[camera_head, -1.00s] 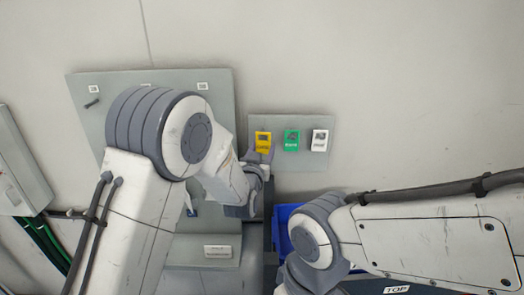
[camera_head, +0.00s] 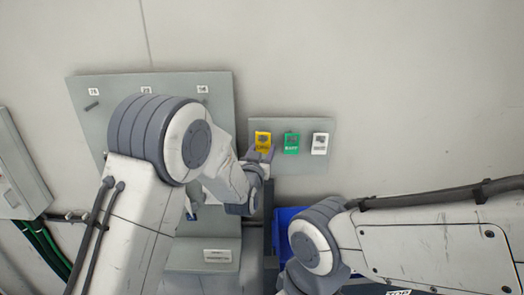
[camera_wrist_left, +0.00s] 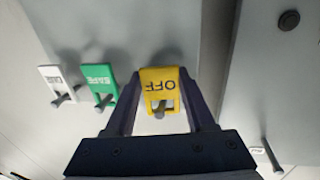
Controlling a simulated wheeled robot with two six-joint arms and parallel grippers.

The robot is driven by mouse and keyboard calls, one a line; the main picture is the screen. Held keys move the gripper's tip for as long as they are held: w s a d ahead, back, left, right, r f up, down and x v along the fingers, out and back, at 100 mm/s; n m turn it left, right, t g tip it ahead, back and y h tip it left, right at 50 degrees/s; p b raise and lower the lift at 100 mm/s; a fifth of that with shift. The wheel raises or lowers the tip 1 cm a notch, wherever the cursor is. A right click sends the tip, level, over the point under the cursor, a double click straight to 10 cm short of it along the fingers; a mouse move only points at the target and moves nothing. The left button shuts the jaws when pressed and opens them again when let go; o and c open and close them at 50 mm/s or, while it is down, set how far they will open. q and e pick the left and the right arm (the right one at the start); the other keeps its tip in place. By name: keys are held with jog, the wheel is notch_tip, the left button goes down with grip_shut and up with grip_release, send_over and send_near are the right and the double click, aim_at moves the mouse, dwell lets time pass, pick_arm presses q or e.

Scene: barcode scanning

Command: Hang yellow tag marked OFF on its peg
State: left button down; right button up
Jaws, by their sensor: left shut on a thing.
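The yellow tag (camera_head: 262,138) is at the left of a row of tags on the small grey board (camera_head: 305,165). In the left wrist view the yellow tag (camera_wrist_left: 160,80) reads OFF upside down. A peg end shows in its slot. My left gripper (camera_head: 262,155) is at the tag's lower edge in the head view. In the left wrist view its two fingers (camera_wrist_left: 161,95) are shut on the sides of the tag. My right arm is at the lower right of the head view, but its gripper is out of view.
A green tag (camera_head: 291,142) and a white tag (camera_head: 320,143) hang to the right of the yellow one. A larger grey board (camera_head: 218,112) to the left has a peg (camera_head: 92,105) and white labels. A blue bin (camera_head: 283,225) is below. The wall above is clear.

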pick_arm(q)
jog(key=shift+f+b, duration=0.15)
jog(key=shift+b, duration=0.75)
dwell(0.8)
jog(key=shift+c, duration=0.8)
grip_release()
jog(key=shift+d+b+v, duration=0.2)
jog(key=shift+b+v, duration=0.15)
jog(key=shift+v, duration=0.5)
jog(key=shift+d+b+v, duration=0.15)
jog(key=shift+b+v, duration=0.2)
jog(key=shift+v, duration=0.45)
jog(key=shift+d+b+v, duration=0.2)
jog(key=shift+b+v, duration=0.15)
jog(key=shift+v, duration=0.5)
jog(key=b, duration=0.1)
send_near(266, 150)
jog(key=shift+s+d, duration=0.3)
jog(key=shift+d, duration=0.2)
